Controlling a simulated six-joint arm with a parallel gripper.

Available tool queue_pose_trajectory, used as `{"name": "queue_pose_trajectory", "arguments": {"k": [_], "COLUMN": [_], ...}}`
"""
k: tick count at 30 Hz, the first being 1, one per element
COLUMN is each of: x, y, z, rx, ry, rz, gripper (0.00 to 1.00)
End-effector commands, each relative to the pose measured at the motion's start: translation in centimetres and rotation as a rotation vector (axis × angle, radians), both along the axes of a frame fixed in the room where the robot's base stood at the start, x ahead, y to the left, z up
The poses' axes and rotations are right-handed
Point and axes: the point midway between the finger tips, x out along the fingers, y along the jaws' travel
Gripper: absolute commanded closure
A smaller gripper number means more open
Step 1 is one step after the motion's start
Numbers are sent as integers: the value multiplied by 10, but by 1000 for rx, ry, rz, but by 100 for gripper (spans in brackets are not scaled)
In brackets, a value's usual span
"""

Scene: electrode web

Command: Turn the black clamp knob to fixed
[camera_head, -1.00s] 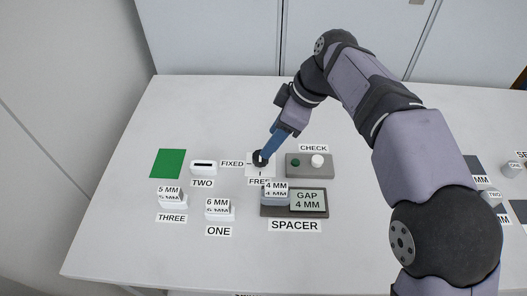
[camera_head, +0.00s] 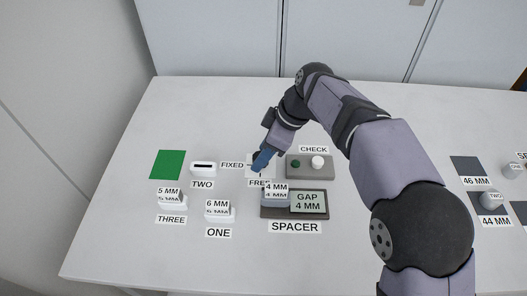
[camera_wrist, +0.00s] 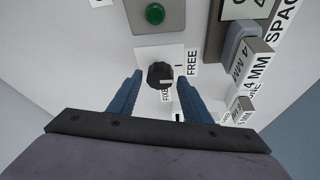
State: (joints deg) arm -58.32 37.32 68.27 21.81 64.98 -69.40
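The black clamp knob (camera_wrist: 160,75) sits on a white plate (camera_wrist: 146,55) between the FREE label (camera_wrist: 192,63) and the partly hidden FIXED label (camera_wrist: 166,96). A pale mark shows on the knob's lower right; I cannot tell for sure which label it points to. My gripper (camera_wrist: 160,78) is open, with one blue finger on each side of the knob and a visible gap to each. In the head view my gripper (camera_head: 262,161) covers the knob, beside the FIXED label (camera_head: 232,165) and above the FREE label (camera_head: 259,183).
The CHECK box (camera_head: 325,174) with a green button and white knob stands close on the right. The SPACER unit (camera_head: 310,214) with a 4 MM block is just in front. Blocks TWO (camera_head: 204,168), ONE (camera_head: 219,213) and THREE (camera_head: 172,201) and a green square (camera_head: 168,164) lie left.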

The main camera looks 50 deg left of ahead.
Motion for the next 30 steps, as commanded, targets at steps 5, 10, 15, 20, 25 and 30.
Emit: {"name": "queue_pose_trajectory", "arguments": {"k": [5, 10, 15, 20, 25, 30], "x": [0, 0, -1, -1, -3, -4], "y": [0, 0, -1, -1, -1, -1], "z": [0, 0, 1, 1, 1, 2], "rx": [0, 0, 0, -1, 0, 0], "ry": [0, 0, 0, 1, 0, 0], "rz": [0, -5, -38, -110, -232, -386], "gripper": [91, 91, 91, 91, 91, 91]}}
